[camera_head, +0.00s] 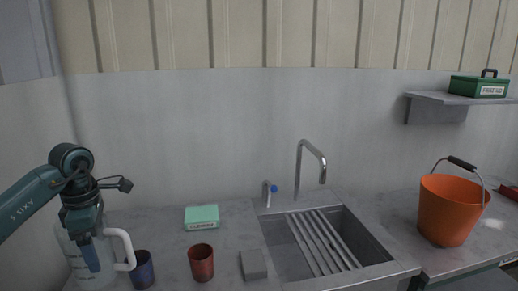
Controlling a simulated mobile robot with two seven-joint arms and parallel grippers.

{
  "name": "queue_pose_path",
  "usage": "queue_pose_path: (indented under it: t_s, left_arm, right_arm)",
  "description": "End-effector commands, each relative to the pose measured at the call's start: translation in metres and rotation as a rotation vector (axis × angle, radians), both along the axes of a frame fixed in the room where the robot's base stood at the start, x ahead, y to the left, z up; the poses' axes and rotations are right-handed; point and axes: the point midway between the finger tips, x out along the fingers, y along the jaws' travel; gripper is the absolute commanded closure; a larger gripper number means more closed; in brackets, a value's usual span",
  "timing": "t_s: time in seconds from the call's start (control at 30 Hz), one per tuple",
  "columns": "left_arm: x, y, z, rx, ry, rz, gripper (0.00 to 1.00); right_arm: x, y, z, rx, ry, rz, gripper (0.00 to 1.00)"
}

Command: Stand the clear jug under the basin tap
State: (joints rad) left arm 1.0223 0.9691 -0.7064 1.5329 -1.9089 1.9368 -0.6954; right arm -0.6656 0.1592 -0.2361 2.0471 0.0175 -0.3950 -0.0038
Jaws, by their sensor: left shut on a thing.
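The clear jug (106,264) is at the far left of the counter, upright, with a white handle on its right side. My left gripper (90,258) points down at the jug and is shut on it; the exact grip is partly hidden by the gripper itself. I cannot tell whether the jug's base touches the counter. The basin (285,247) is set in the counter at the middle, with bars across it. The tall curved tap (311,152) stands behind it, its spout over the basin. My right gripper is out of view.
A dark blue cup (142,271) is close beside the jug's handle. A red-brown cup (201,263), a green box (202,217) and a grey block (253,265) stand between jug and basin. A small blue-marked tap (268,191) is behind the basin. An orange bucket (446,212) stands right.

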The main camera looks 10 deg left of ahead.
Motion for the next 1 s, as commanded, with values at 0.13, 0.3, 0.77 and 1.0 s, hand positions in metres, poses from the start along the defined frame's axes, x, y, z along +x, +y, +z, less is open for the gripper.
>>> queue_pose_path:
  t_s: [0.13,0.3,0.77,1.0]
  left_arm:
    - [-0.012,-0.025,-0.008,0.002,0.000,-0.255,0.42]
    - [-0.031,-0.065,-0.022,0.002,0.002,-0.666,0.42]
    - [-0.086,-0.186,-0.061,0.007,-0.002,-1.929,0.42]
    - [-0.092,-0.199,-0.065,0.011,-0.001,-2.087,0.42]
  right_arm:
    - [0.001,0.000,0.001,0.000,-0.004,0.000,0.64]
    - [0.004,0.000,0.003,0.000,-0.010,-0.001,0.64]
    - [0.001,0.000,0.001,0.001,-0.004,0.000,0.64]
    - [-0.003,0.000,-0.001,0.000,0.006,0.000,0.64]
